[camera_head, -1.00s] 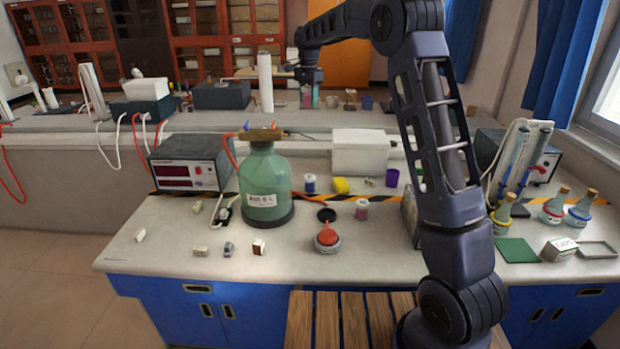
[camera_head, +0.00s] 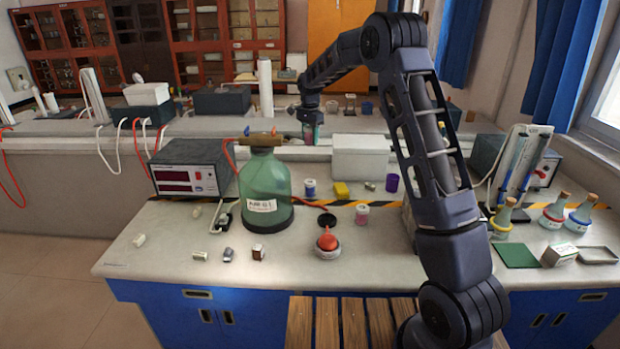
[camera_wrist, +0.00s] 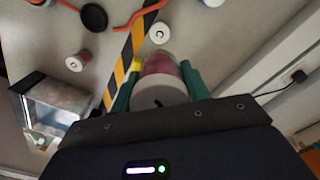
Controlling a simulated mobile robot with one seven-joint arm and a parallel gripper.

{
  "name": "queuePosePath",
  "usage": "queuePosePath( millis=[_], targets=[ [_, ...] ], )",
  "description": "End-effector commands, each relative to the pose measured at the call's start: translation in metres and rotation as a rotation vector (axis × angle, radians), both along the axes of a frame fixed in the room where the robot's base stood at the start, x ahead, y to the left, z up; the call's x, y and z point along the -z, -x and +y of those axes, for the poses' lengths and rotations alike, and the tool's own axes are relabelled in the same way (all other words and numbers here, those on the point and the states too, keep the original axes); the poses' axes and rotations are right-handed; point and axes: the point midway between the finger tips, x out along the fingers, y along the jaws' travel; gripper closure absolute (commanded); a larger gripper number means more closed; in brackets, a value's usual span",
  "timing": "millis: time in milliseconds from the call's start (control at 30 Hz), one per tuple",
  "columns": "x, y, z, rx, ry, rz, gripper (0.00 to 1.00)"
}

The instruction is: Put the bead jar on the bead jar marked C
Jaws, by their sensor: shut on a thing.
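My gripper (camera_wrist: 158,88) is shut on a clear bead jar (camera_wrist: 160,65) with pinkish-red contents, held between its green fingers. In the head view my gripper (camera_head: 311,133) hangs above the back of the bench, left of the white box. A jar with blue contents (camera_head: 310,187) stands upright beyond the striped tape; its white top shows in the wrist view (camera_wrist: 159,32). A pink jar (camera_head: 361,215) stands on the near side of the tape; it also shows in the wrist view (camera_wrist: 77,63). I cannot read a letter C on either standing jar.
A large green bottle (camera_head: 264,190) stands left of the jars. A yellow block (camera_head: 341,189) and a purple cup (camera_head: 392,183) are near the blue jar. The white box (camera_head: 360,157) stands behind. A black disc (camera_head: 326,220) and a red-topped item (camera_head: 327,243) lie in front.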

Motion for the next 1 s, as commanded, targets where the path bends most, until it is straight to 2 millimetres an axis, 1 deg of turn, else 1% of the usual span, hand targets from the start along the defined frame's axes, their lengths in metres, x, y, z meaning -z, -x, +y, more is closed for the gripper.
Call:
queuePosePath(
  millis=[33, 200, 500, 600, 867, 1000],
  targets=[
    [0.012, 0.0, 0.0, 0.0, 0.001, 0.002, 0.79],
    [0.049, 0.0, 0.0, 0.0, 0.001, 0.002, 0.79],
    [0.11, 0.0, 0.0, -0.001, 0.001, 0.001, 0.79],
    [0.124, 0.0, 0.0, -0.001, 0.001, 0.001, 0.79],
    [0.139, 0.0, 0.0, -0.001, 0.001, 0.001, 0.79],
    [0.156, 0.0, 0.0, 0.0, 0.001, 0.001, 0.79]
  ],
)
